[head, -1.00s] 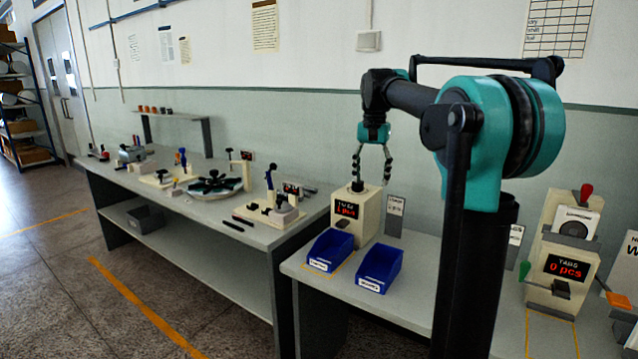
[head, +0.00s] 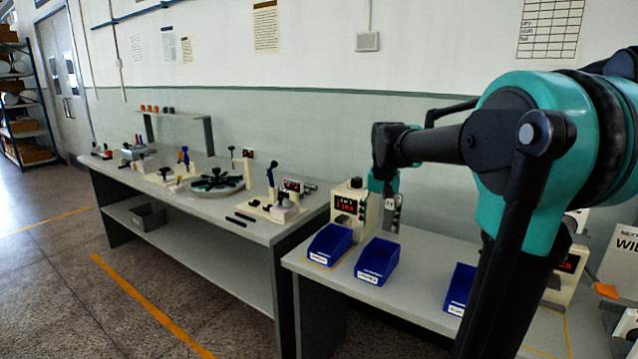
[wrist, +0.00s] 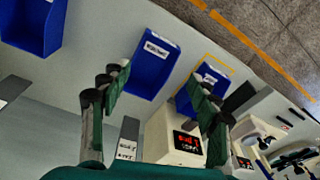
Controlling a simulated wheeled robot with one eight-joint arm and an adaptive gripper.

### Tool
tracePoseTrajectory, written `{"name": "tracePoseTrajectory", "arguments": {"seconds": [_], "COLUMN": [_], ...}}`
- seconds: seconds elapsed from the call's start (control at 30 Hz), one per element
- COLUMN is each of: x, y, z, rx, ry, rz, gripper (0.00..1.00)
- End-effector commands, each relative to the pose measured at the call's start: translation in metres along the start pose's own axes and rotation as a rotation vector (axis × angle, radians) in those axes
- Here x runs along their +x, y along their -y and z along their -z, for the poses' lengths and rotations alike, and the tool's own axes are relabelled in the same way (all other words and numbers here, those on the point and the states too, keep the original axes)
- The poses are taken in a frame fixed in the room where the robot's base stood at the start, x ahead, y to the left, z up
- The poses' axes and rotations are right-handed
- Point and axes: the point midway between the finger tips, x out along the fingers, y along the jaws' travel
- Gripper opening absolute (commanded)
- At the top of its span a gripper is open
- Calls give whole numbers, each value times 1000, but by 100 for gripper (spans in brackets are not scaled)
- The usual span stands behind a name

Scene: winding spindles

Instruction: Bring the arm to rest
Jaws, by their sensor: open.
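My gripper (wrist: 160,84) is open, its two dark jointed fingers spread with nothing between them in the wrist view. Blue bins and the cream counter box lie beyond the fingers there. In the head view my teal and black arm reaches in from the right edge. Its gripper hangs down just right of the cream counter box (head: 350,196); its fingertips are hard to make out against a grey label plate. The box, with its red display, also shows in the wrist view (wrist: 160,140).
Blue bins (head: 328,245), (head: 377,262) and (head: 460,290) stand on the near table (head: 410,305). A longer bench (head: 235,208) on the left carries winding fixtures. A machine at the right is mostly hidden behind my arm. The floor at front left is clear.

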Motion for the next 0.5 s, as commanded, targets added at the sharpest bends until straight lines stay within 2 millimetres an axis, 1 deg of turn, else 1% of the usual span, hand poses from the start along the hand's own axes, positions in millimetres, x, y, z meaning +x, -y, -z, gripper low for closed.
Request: {"name": "tracePoseTrajectory", "arguments": {"seconds": [0.03, 0.07, 0.17, 0.2, 0.27, 0.3, 0.4, 0.5], "x": [17, 28, 68, 85, 108, 123, 152, 172], "y": [-8, -13, -32, -40, -51, -58, -73, -84], "z": [-17, -27, -69, -88, -116, -134, -175, -204], "rx": [-19, -33, -90, -115, -151, -173, -221, -255], "ry": [-17, -29, -79, -100, -130, -149, -191, -221], "rz": [5, 9, 20, 24, 28, 30, 32, 32], "gripper": [62, 62, 62, 62, 62, 62, 62, 62]}}
